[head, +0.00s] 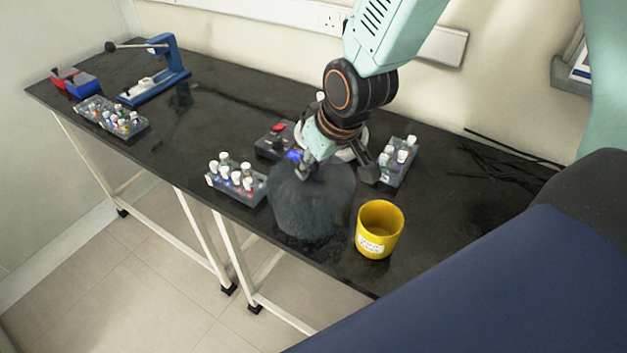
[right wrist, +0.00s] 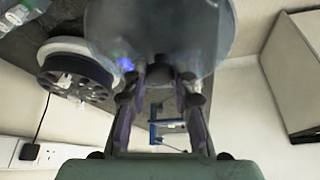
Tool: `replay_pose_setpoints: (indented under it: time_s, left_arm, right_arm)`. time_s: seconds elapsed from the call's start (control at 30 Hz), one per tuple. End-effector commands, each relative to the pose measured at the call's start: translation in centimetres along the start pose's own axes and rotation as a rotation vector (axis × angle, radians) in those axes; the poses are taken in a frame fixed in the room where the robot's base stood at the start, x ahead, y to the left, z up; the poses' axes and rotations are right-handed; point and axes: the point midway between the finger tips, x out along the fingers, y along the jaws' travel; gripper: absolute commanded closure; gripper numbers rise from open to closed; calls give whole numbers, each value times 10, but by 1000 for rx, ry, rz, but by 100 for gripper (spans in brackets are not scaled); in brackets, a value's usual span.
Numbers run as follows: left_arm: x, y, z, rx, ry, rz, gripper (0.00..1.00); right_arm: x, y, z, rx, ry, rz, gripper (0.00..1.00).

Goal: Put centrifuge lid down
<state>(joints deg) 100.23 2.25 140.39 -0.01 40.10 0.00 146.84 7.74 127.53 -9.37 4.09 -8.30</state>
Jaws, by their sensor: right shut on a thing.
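The centrifuge lid (head: 312,208) is a smoky, see-through round cover. My right gripper (head: 325,166) is shut on it and holds it tilted over the front part of the bench. It also shows in the right wrist view (right wrist: 165,35), at the top by the fingers (right wrist: 162,82). The centrifuge (head: 272,141) stands behind the lid, with a red knob and a blue display; the gripper and lid hide much of it. Its black rotor (right wrist: 78,77) with a pale rim shows uncovered in the right wrist view. My left gripper is not in view.
A yellow pot (head: 379,230) stands just right of the lid. Racks of capped tubes stand left (head: 237,184) and right (head: 399,163) of the centrifuge, and one farther left (head: 112,120). A blue device (head: 163,72) stands at the far left.

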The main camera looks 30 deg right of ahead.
Motion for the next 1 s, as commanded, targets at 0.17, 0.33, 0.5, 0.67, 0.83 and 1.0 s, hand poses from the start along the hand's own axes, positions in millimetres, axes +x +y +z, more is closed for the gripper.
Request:
replay_pose_setpoints:
  time_s: [0.17,0.33,0.5,0.67,0.83,1.0]
  left_arm:
    - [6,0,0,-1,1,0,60]
    - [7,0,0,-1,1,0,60]
    - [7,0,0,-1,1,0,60]
    - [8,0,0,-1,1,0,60]
    - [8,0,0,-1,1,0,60]
    - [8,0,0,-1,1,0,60]
  right_arm:
    - [22,0,11,0,-3,0,100]
    - [30,0,13,0,2,1,100]
    - [29,0,13,0,1,1,100]
    - [33,0,15,0,0,0,73]
    - [32,0,14,0,0,0,58]
    - [32,0,14,0,0,0,51]
